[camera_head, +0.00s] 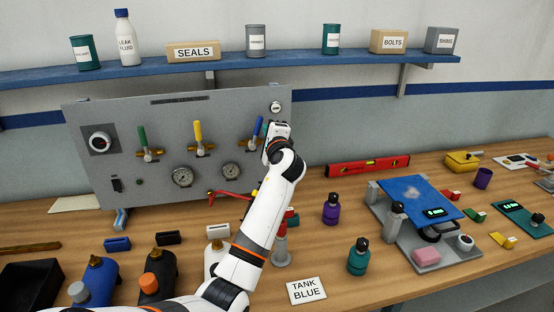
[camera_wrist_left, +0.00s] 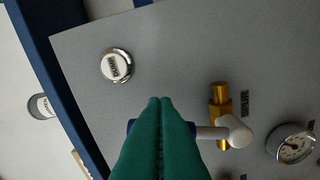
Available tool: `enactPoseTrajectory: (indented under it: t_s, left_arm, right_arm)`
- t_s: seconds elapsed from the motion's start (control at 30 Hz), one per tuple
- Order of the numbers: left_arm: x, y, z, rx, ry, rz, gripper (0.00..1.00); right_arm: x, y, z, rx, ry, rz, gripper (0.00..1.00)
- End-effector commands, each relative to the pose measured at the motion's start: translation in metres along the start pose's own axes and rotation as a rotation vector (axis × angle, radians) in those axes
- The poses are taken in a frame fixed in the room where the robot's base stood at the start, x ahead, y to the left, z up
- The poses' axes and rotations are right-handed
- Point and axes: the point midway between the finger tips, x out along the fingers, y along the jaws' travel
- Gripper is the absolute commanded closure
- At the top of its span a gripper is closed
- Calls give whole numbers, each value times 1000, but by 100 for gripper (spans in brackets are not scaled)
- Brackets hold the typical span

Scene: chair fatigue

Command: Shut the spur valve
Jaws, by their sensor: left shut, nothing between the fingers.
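The grey panel (camera_head: 100,185) carries a green-handled valve (camera_head: 143,138), a yellow-handled valve (camera_head: 198,132) and a blue-handled valve (camera_head: 257,126). The blue handle leans up and slightly right in the head view. In the head view, the wrist hides the fingertips. My right gripper is out of view.
A blue shelf (camera_head: 300,71) with containers runs above. Bottles, a red level (camera_head: 367,166) and a blue-topped stand (camera_head: 405,190) occupy the wooden bench (camera_head: 320,260).

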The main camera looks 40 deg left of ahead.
Motion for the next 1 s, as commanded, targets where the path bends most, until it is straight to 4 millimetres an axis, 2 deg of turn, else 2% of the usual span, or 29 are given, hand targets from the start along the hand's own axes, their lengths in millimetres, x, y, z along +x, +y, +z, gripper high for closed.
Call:
enactPoseTrajectory:
  t_s: [0.4,1.0]
  left_arm:
    - [1,4,-17,-235,1,-11,100]
    - [1,5,-20,-286,0,-14,100]
  right_arm:
    - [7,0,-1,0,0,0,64]
    - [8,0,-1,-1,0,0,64]
